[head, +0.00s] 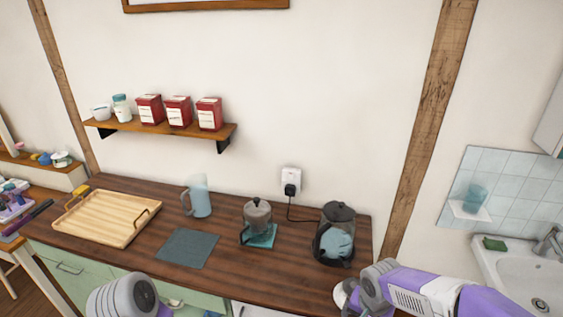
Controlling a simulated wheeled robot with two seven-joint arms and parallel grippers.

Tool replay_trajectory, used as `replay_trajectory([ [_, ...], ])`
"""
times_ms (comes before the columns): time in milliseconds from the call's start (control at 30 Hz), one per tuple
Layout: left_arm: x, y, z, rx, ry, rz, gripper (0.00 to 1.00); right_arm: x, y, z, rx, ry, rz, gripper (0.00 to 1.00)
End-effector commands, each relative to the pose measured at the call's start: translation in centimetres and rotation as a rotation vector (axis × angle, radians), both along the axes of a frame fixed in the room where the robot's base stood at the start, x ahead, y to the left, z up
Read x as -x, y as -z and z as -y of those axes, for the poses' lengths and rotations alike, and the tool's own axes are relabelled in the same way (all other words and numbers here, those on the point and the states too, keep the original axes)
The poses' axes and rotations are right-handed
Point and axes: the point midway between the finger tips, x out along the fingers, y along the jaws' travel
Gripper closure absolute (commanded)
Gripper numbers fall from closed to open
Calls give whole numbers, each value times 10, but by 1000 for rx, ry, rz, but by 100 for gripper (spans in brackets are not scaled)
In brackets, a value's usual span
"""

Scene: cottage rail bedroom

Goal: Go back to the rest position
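Of my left arm, a grey rounded joint (125,297) shows at the bottom left, in front of the counter's drawers. Of my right arm, a purple and white link (430,290) comes in from the right and ends in a grey joint (378,283) at the counter's front right corner. I see no fingers of either gripper, so whether they hold anything is hidden. A small white shape beside the right joint is partly covered and unclear.
The dark wooden counter (118,262) bears a wooden tray (92,228), a blue jug (199,200), a grey mat (187,248), a small pot on a teal coaster (263,240) and a kettle (337,234). A shelf (160,128) holds red tins. A sink (510,270) stands right.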

Motion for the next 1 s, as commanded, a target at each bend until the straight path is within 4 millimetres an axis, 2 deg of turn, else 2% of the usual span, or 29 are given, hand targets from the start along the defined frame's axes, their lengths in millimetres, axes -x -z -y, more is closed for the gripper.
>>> replay_trajectory([
  [33,-1,0,0,0,-1,2,57,2,16,-6,-19,-28,-18,9],
  [200,-2,1,0,-1,0,3,57,8,65,-29,-97,-123,-42,9],
  [367,-1,0,0,0,0,2,57,25,122,-54,-193,-211,-60,9],
  [500,-1,0,0,0,-1,2,57,57,183,-79,-291,-275,-61,9],
  [600,-1,1,0,0,-1,2,57,81,217,-93,-337,-300,-45,9],
  [700,-1,0,0,0,-1,2,57,102,239,-102,-356,-315,-30,9],
  [800,-1,0,0,0,-1,2,57,116,252,-106,-359,-325,-18,9],
  [1000,-1,0,0,0,-1,2,57,122,258,-108,-356,-334,-6,9],
])
